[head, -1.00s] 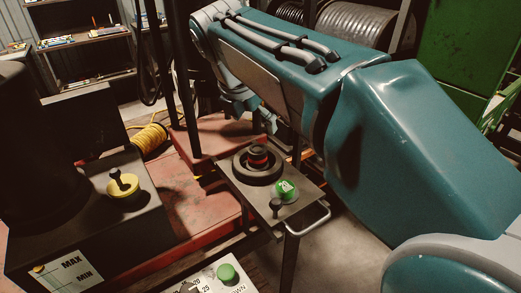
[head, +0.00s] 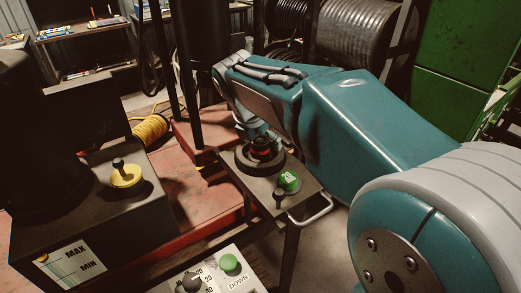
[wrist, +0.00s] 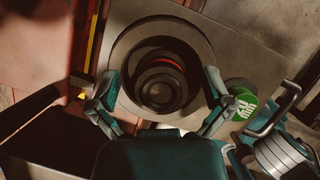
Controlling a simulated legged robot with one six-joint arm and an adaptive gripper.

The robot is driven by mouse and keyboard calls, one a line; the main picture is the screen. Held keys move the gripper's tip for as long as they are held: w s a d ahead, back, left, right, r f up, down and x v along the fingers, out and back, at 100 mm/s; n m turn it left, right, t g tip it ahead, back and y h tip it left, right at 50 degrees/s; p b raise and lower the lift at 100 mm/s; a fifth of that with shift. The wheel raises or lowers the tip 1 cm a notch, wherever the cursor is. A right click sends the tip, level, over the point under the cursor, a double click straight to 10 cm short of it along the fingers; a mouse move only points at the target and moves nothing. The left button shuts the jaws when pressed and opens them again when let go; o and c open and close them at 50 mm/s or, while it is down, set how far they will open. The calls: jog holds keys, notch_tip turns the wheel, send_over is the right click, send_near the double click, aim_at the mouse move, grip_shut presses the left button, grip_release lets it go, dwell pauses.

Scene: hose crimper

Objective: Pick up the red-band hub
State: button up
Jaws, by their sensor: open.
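The red-band hub (head: 262,147) is a dark round piece with a red ring. It sits in a black round base on a small metal stand. In the wrist view the hub (wrist: 161,88) is seen from above, a thin red arc showing on its upper edge. My gripper (wrist: 162,74) is open, with one teal finger on the left of the hub and one on the right. There appears to be a gap between each finger and the hub. In the head view my gripper is just above and behind the hub, its fingertips partly hidden.
A black machine with a yellow-based knob (head: 126,175) is at left. A control panel (head: 215,272) is in front.

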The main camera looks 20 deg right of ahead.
jog(key=shift+a, duration=0.25)
jog(key=shift+d, duration=0.35)
grip_shut()
